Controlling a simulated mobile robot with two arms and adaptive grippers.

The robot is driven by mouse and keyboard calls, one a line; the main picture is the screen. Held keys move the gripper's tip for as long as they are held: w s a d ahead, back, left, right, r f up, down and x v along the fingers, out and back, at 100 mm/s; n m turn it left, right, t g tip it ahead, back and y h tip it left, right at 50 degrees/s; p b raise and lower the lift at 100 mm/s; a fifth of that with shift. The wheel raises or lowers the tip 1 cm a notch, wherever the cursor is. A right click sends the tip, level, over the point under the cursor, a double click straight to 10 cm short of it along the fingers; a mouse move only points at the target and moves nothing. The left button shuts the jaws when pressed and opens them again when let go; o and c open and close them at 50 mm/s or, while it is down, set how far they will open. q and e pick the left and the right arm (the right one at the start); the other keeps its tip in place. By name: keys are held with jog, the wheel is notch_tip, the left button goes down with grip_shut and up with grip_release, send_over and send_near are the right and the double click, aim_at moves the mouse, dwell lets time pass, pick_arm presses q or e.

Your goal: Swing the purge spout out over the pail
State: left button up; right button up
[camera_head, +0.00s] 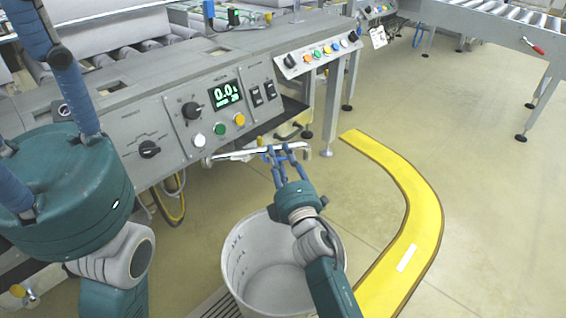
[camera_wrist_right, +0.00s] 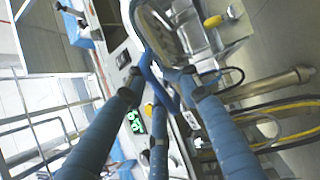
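The purge spout (camera_head: 236,155) appears to be the silver, roughly horizontal pipe below the control panel. The white pail (camera_head: 234,262) stands on the floor below, open at the top and partly covered by my right arm. My right gripper (camera_head: 286,150) is at the pipe's right part, above the pail's far rim, with blue fingers spread apart.
The grey machine has a control panel (camera_head: 212,110) with knobs, buttons and a green display. Yellow and grey hoses (camera_head: 172,205) hang beneath it. A yellow floor strip (camera_head: 415,205) curves on the right, with clear floor around it. A roller conveyor (camera_head: 490,25) stands at the upper right.

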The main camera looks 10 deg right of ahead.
jog(key=v, duration=1.2)
jog(key=shift+d, duration=0.1)
